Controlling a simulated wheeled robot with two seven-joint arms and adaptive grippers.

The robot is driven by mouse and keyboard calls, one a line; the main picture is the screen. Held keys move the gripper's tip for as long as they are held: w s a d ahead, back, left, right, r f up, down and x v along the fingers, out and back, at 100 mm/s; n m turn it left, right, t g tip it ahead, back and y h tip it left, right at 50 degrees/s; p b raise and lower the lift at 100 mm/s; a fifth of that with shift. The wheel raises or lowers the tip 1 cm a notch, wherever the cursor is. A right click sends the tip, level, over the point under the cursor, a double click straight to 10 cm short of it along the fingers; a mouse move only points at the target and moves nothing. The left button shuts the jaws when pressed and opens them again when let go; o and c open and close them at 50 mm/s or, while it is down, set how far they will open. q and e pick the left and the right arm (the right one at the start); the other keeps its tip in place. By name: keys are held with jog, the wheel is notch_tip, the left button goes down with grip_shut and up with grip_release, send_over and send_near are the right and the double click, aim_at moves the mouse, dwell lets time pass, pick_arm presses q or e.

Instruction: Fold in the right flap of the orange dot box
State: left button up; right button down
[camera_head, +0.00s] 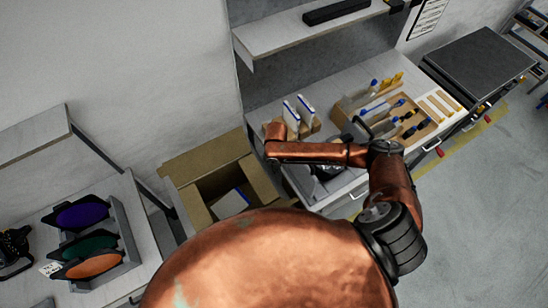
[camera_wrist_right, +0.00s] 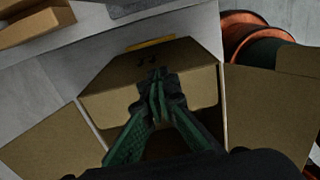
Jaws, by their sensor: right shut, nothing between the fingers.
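In the head view an open cardboard box (camera_head: 181,197) stands between the two worktops, its flaps spread, with a white and blue item inside. In the right wrist view a cardboard box (camera_wrist_right: 150,90) lies under my right gripper (camera_wrist_right: 156,78). One flap (camera_wrist_right: 268,112) spreads out at right and another (camera_wrist_right: 52,148) at left. My right gripper is shut and empty, its tips over the middle panel; I cannot tell whether they touch. In the head view my right arm hides its fingers. I see no orange dot on a box. My left gripper is not in view.
In the head view, a wooden organiser (camera_head: 425,132) stands on the right worktop and coloured filters (camera_head: 92,265) stand at left.

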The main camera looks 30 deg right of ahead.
notch_tip(320, 180, up, 9)
jog(key=p, duration=0.2)
jog(key=shift+d+r+p, duration=0.15)
jog(key=shift+p, duration=0.15)
dwell(0.8)
